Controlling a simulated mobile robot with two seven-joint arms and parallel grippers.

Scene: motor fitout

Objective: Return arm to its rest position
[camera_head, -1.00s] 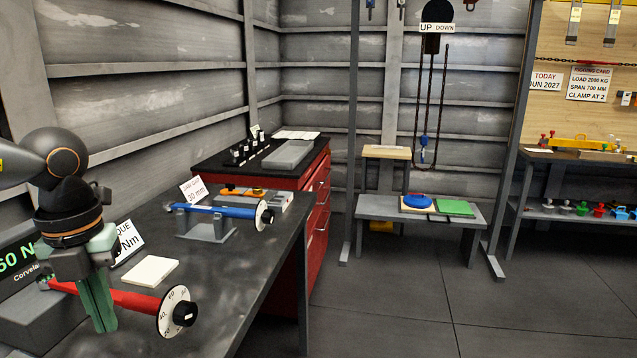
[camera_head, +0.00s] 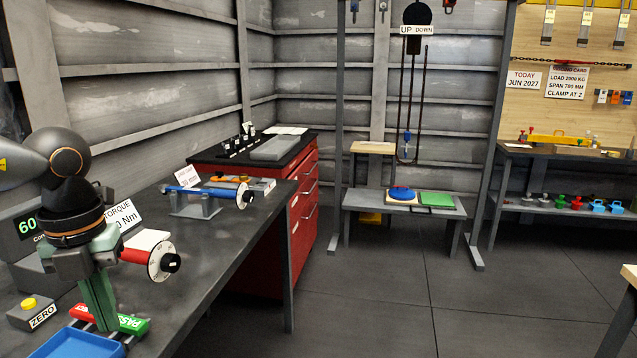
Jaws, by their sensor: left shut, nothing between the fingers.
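My left gripper (camera_head: 104,312) points down over the near left part of the dark workbench. Its green fingers are shut with nothing between them. The red torque wrench (camera_head: 137,254) with a round dial lies behind and right of the gripper, and its left part is hidden by my gripper. My left arm comes in from the left edge. My right gripper is not in view.
The dark workbench (camera_head: 225,255) also holds a blue wrench (camera_head: 208,191) on a stand, a blue tray (camera_head: 80,343), a green and red block (camera_head: 132,324) and a ZERO button box (camera_head: 30,314). A red cabinet (camera_head: 305,195) stands behind. The floor (camera_head: 380,300) to the right is clear.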

